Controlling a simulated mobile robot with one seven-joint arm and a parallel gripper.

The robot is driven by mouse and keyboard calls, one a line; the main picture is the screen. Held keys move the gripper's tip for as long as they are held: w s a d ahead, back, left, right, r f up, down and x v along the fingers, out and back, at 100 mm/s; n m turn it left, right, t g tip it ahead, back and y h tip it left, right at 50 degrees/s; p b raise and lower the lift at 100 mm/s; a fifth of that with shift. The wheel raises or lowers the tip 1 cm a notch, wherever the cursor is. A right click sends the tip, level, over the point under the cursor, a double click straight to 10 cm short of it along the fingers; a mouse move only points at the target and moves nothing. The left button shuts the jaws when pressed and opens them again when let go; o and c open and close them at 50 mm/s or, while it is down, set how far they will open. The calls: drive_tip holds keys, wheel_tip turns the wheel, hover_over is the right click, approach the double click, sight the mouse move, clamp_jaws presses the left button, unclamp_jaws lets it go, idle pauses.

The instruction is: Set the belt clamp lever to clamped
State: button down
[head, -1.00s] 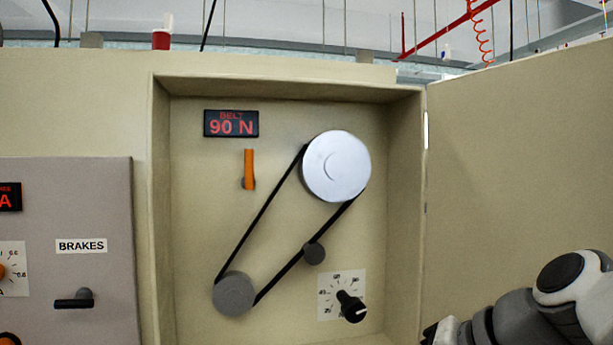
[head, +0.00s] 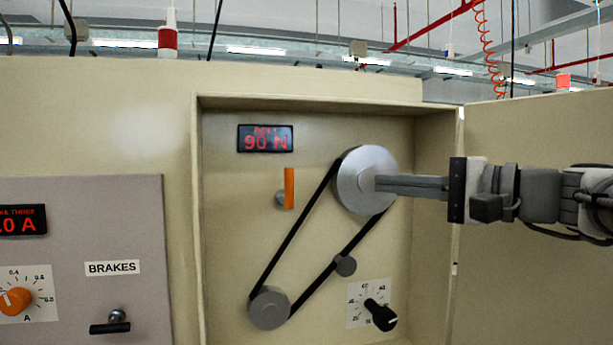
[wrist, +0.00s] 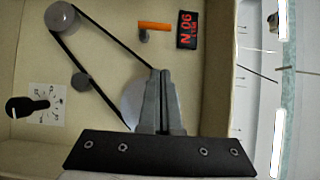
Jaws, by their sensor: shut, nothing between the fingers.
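The belt clamp lever, an orange handle (head: 289,188) on a grey pivot, stands upright inside the cabinet below the belt display (head: 265,139), which reads 90 N. In the wrist view the lever (wrist: 155,26) lies sideways next to the display (wrist: 187,30). My gripper (head: 380,184) reaches in from the right with its fingers shut and empty. In the head view its tips overlap the large silver pulley (head: 352,170), to the right of the lever and apart from it. In the wrist view the fingers (wrist: 161,75) hide part of that pulley.
A black belt (head: 298,229) runs from the large pulley to a lower pulley (head: 269,308), past a small roller (head: 345,265). A black dial knob (head: 380,315) is at lower right. The open door (head: 535,130) stands at right. The brakes panel (head: 80,240) is at left.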

sight(289, 188)
idle(0.3)
drive_tip(key=s+a+p+x, duration=0.1)
drive_tip(key=p+x, duration=0.3)
drive_tip(key=x, duration=0.9)
drive_tip(key=shift+s+a, duration=0.35)
drive_tip(key=shift+s, duration=0.3)
drive_tip(key=shift+d, duration=0.1)
drive_tip(key=shift+r+n, duration=0.1)
drive_tip(key=shift+n, duration=0.2)
